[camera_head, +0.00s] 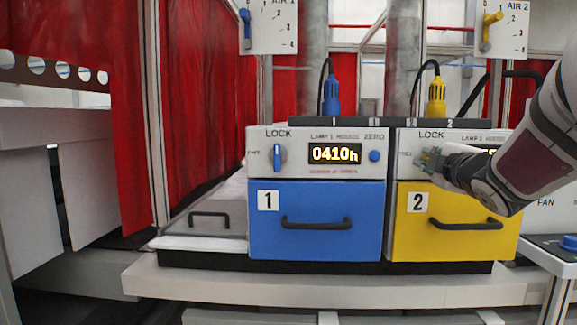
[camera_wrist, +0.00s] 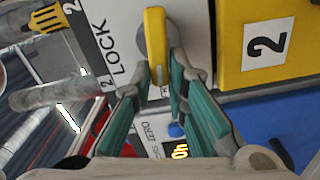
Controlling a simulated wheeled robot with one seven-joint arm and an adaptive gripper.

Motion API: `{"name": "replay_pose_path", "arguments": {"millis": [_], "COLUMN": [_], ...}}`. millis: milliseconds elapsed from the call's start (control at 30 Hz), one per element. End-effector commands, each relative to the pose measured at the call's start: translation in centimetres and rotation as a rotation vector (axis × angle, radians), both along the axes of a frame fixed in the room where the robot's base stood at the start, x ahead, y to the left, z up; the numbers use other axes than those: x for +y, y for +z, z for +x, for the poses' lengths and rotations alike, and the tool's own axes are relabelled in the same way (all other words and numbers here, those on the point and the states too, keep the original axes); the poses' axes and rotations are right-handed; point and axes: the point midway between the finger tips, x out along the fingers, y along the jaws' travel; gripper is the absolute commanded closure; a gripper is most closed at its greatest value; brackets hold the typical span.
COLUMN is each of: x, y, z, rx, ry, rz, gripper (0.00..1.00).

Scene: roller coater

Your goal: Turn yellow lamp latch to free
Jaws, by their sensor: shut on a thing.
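The yellow lamp latch (camera_wrist: 155,38) sits on a round grey base on the pale panel of lamp module 2. In the wrist view its bar runs parallel to the line of the LOCK lettering (camera_wrist: 110,50), so it lies about level on the panel. My gripper (camera_wrist: 160,77) has its two green-lined fingers on either side of the near end of the bar, shut on it. In the head view my gripper (camera_head: 430,160) is at the left part of the module 2 panel and hides the latch. A FREE label (camera_head: 405,153) shows just left of it.
The yellow drawer 2 (camera_head: 455,245) with its black handle lies below my gripper. At left stands blue module 1 (camera_head: 315,245) with an upright blue latch (camera_head: 277,157) and a lit display (camera_head: 334,154). A yellow cable plug (camera_head: 436,97) stands above module 2.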

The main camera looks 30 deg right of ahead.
Motion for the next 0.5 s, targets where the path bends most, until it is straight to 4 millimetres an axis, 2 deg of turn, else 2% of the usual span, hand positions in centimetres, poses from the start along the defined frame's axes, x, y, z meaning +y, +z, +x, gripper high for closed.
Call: {"name": "replay_pose_path", "arguments": {"millis": [200, 500], "x": [-0.19, -0.16], "y": [0.02, -0.03], "z": [-0.14, -0.17], "rx": [0.061, 0.109], "ry": [-0.006, -0.006], "rz": [-0.120, -0.197], "gripper": [1.00, 1.00]}}
